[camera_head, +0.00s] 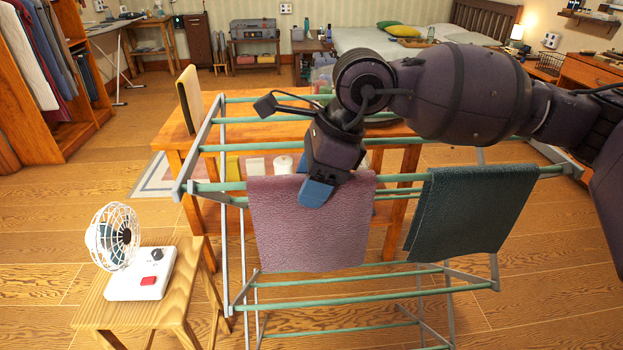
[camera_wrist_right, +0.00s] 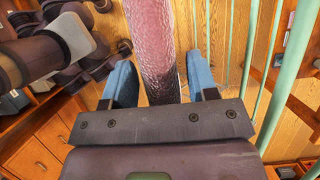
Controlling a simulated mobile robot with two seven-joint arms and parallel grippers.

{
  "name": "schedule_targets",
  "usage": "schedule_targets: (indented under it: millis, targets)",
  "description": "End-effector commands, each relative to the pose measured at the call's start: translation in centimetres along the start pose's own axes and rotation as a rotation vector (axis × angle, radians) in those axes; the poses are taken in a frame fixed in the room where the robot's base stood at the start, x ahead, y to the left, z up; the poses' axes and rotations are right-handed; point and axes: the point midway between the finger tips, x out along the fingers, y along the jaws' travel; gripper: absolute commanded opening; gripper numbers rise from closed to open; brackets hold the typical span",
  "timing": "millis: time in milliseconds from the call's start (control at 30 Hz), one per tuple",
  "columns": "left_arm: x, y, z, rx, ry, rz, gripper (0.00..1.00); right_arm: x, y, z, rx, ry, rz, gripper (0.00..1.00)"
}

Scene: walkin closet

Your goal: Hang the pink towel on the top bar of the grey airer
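The pink towel (camera_head: 310,235) hangs over the near upper bar of the grey airer (camera_head: 214,112), left of centre, its front side hanging down. My right gripper (camera_head: 316,194) is right at the towel's top edge, pointing down. In the right wrist view its two blue fingers (camera_wrist_right: 161,85) stand apart on either side of the towel (camera_wrist_right: 154,45), with narrow gaps, so it is open around the cloth. The back of the towel is hidden in the head view. My left gripper does not show in either view.
A dark green towel (camera_head: 470,212) hangs on the same bar to the right. A stool (camera_head: 190,262) with a white fan (camera_head: 114,238) stands close on the left. A wooden table (camera_head: 262,132) is behind the airer. Open floor lies to the right.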

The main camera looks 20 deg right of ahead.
Motion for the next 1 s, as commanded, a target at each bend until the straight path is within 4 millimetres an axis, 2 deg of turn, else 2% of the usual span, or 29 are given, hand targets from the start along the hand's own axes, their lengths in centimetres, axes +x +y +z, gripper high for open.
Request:
schedule_targets:
  millis: [67, 333, 467, 767, 1000]
  targets:
    - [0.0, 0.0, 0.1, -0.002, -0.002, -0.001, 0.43, 0.0, 0.0, 0.0, 0.000, 0.000, 0.000, 0.65]
    - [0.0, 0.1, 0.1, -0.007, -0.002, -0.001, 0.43, 0.0, 0.0, 0.0, 0.000, 0.001, 0.000, 0.65]
    - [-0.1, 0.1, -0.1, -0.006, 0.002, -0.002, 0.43, -0.9, 0.0, 0.0, 0.000, 0.000, -0.003, 0.65]
    - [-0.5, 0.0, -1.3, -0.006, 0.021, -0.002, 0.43, -6.1, 0.1, 0.1, -0.001, -0.001, -0.006, 0.65]
    - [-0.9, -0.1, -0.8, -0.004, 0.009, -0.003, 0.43, -9.6, 0.0, 0.1, 0.000, -0.001, -0.004, 0.65]
